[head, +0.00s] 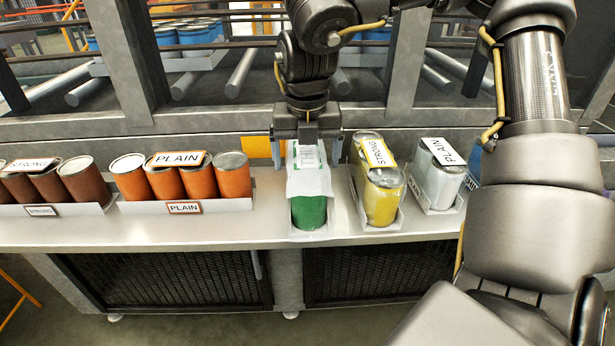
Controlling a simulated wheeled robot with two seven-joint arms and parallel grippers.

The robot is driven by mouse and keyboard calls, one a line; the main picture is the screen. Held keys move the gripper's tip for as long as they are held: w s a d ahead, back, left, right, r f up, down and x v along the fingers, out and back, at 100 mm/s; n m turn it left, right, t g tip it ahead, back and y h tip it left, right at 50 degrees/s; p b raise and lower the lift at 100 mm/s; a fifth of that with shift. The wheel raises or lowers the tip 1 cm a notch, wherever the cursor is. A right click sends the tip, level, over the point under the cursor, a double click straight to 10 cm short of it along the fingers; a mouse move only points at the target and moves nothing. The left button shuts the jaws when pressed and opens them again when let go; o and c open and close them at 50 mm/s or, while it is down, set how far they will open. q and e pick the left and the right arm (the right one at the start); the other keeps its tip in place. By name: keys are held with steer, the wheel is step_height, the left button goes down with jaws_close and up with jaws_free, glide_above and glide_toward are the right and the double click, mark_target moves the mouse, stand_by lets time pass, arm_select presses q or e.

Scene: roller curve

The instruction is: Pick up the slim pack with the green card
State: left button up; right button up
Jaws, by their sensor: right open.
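The slim pack (309,212) stands on the grey shelf, with a green can at its front in a narrow white tray. A white card with a green edge and dark print lies on its top. My right gripper (307,160) comes down from above at the back of this pack. Its two fingers point down and are spread, one on each side of the pack. I cannot tell whether they touch it. The rear of the pack is hidden by the card and gripper. My left gripper is not in view.
Yellow cans (382,204) in a tray marked STRONG stand close on the right, with silver cans (444,187) marked PLAIN beyond. Orange cans (233,178) and brown cans (83,180) stand left. Bare shelf (268,212) separates the orange pack from the slim pack. Frame posts (127,62) rise behind.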

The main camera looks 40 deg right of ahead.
steer(key=f, duration=0.3)
steer(key=shift+w+d+f, duration=0.1)
steer(key=shift+w+d, duration=0.05)
steer(key=shift+w, duration=0.05)
steer(key=c, duration=1.8)
steer(key=shift+c, duration=0.2)
steer(key=shift+r, duration=0.2)
steer(key=shift+r, duration=0.4)
step_height(320, 180, up, 8)
steer(key=shift+f+p, duration=0.1)
steer(key=shift+p, duration=0.25)
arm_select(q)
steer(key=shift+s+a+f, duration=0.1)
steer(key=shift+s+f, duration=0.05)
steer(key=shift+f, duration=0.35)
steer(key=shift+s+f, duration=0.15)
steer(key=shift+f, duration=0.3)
arm_select(e)
steer(key=shift+r, duration=0.6)
